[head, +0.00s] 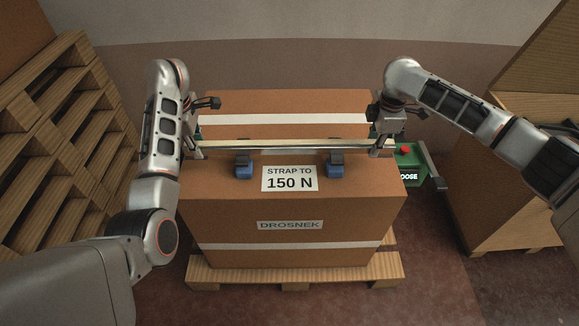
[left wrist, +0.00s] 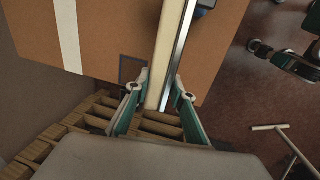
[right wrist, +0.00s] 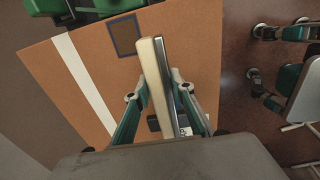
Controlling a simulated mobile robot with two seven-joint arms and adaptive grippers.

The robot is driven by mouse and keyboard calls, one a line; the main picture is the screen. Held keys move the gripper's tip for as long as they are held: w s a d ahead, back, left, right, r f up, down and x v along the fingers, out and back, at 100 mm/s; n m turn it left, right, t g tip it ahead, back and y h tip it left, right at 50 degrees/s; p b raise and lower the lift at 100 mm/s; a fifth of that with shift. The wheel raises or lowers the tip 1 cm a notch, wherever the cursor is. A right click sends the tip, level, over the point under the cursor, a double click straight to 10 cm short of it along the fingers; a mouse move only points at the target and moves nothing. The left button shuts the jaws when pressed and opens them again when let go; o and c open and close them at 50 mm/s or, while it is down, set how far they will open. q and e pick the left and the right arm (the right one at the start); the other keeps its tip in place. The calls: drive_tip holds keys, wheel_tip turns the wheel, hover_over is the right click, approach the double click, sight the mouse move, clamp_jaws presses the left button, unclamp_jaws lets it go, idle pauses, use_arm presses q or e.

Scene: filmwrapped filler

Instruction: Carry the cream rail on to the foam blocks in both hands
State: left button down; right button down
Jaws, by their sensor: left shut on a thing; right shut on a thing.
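The cream rail (head: 285,144) is a long thin bar with a shiny metal edge, lying level across the big brown carton (head: 290,208). My left gripper (head: 197,147) is shut on its left end; the left wrist view shows the rail (left wrist: 168,45) between the fingers (left wrist: 158,92). My right gripper (head: 378,147) is shut on its right end, and the right wrist view shows the rail (right wrist: 153,65) between the fingers (right wrist: 158,92). Two blue foam blocks with dark tops, left (head: 244,170) and right (head: 335,170), are on the carton, nearer than the rail. The rail's height above the carton is unclear.
The carton stands on a wooden pallet (head: 295,270) and bears a "STRAP TO 150 N" label (head: 290,178) between the blocks. A green box with a red button (head: 409,160) is at its right.

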use_arm(q)
drive_tip(key=shift+f+b, duration=0.35)
drive_tip(key=shift+f, duration=0.3)
use_arm(e)
drive_tip(key=shift+f, duration=0.65)
use_arm(q)
drive_tip(key=c, duration=1.7)
unclamp_jaws()
drive_tip(key=shift+s, duration=0.1)
use_arm(e)
drive_tip(key=c, duration=1.7)
unclamp_jaws()
drive_tip(key=shift+s, duration=0.1)
use_arm(q)
drive_tip(key=r, duration=0.4)
drive_tip(key=s+r, duration=0.1)
drive_tip(key=r, duration=0.2)
drive_tip(key=shift+s, duration=0.1)
drive_tip(key=shift+r, duration=0.15)
use_arm(e)
drive_tip(key=shift+r, duration=0.5)
drive_tip(key=r, duration=0.3)
drive_tip(key=s+r, duration=0.1)
drive_tip(key=r, duration=0.3)
drive_tip(key=s+r, duration=0.1)
drive_tip(key=r, duration=0.2)
drive_tip(key=shift+r, duration=0.4)
